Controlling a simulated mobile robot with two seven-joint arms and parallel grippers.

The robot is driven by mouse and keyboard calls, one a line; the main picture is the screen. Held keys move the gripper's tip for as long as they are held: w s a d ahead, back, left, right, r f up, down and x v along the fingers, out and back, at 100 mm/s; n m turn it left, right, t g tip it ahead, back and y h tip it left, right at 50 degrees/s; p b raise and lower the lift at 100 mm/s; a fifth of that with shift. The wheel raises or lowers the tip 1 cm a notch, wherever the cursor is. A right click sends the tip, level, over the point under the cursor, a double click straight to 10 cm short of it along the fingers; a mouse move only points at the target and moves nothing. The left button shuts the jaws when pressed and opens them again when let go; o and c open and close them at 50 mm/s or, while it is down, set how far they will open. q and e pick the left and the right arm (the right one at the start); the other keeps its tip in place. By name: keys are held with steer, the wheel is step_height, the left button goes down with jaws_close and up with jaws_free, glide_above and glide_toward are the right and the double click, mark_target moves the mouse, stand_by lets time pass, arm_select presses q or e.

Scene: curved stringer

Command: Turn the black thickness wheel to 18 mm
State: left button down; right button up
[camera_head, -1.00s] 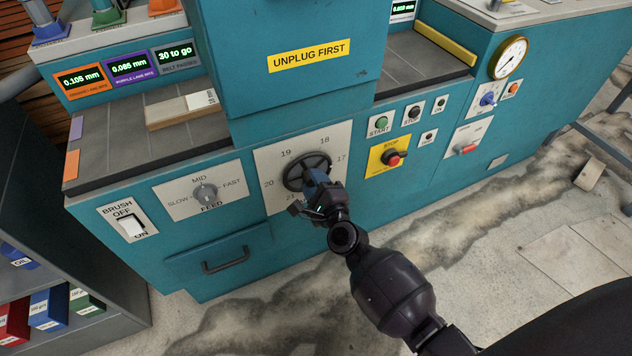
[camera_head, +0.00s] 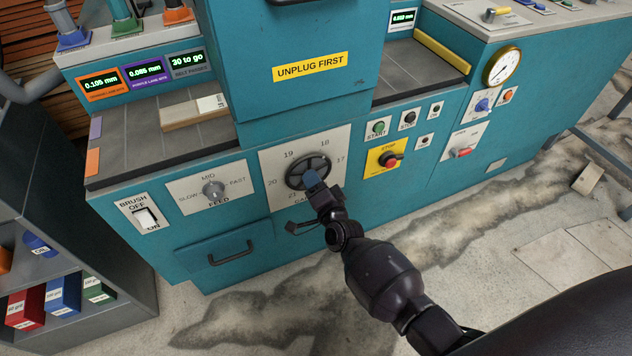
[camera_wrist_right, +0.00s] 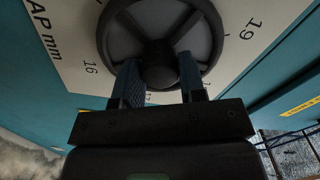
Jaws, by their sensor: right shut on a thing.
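The black thickness wheel (camera_head: 304,163) is a spoked handwheel on a white dial plate (camera_head: 269,166) on the teal machine's front. The numbers 17 to 21 show around it, with the lower ones partly covered by my arm. My right gripper (camera_head: 313,181) is at the wheel's lower part. In the right wrist view, its two blue fingers (camera_wrist_right: 160,80) sit on either side of the hub of the wheel (camera_wrist_right: 160,16), shut on it. The numbers 16 and 19 show beside the wheel there. I cannot make out a pointer or the wheel's setting. My left gripper is not in view.
A feed knob (camera_head: 213,190) and brush switch (camera_head: 145,217) are left of the dial. A stop button (camera_head: 389,159) and start button (camera_head: 378,127) are to its right. A drawer handle (camera_head: 231,253) juts out below left. The floor in front is open.

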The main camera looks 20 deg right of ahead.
steer(key=shift+r+n, duration=0.15)
steer(key=shift+n, duration=0.75)
steer(key=o, duration=0.9)
steer(key=s+p, duration=0.2)
steer(key=s, duration=0.8)
steer(key=shift+s+d, duration=0.15)
steer(key=shift+s, duration=0.2)
